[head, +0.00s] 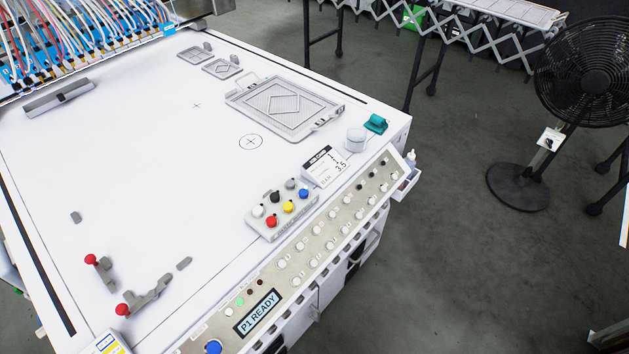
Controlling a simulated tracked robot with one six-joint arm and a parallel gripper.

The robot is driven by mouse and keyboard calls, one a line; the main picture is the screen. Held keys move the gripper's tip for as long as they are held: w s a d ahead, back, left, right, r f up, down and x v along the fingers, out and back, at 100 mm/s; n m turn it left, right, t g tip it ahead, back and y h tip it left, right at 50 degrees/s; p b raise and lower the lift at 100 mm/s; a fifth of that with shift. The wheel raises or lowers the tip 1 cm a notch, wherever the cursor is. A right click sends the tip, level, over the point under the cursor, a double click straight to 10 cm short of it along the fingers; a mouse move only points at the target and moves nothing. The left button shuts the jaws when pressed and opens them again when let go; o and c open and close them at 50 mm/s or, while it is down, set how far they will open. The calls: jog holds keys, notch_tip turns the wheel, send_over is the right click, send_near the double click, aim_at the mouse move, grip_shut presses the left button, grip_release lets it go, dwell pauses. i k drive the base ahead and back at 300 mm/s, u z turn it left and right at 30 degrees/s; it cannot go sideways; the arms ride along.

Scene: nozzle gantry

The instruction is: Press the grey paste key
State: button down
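The grey paste key (290,184) is a small round button on a pale key box (282,228) at the table's front right edge. It is in the back row, at the right end, beside a black key (275,197) and a white key (257,211). The front row has a red key (271,221), a yellow key (288,206) and a blue key (303,194). Nothing covers the grey key. I cannot tell whether any key is pressed down. My gripper is not in view.
A control panel (330,235) with several knobs and a display (257,312) reading "P1 READY" runs along the front edge. A card (327,166), cup (356,139) and teal item (376,124) stand right of the box. Red-knobbed clamps (140,300) are at lower left.

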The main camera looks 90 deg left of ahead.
aim_at(290, 183)
jog(key=z, duration=4.35)
jog(key=k, duration=1.1)
jog(key=z, duration=0.1)
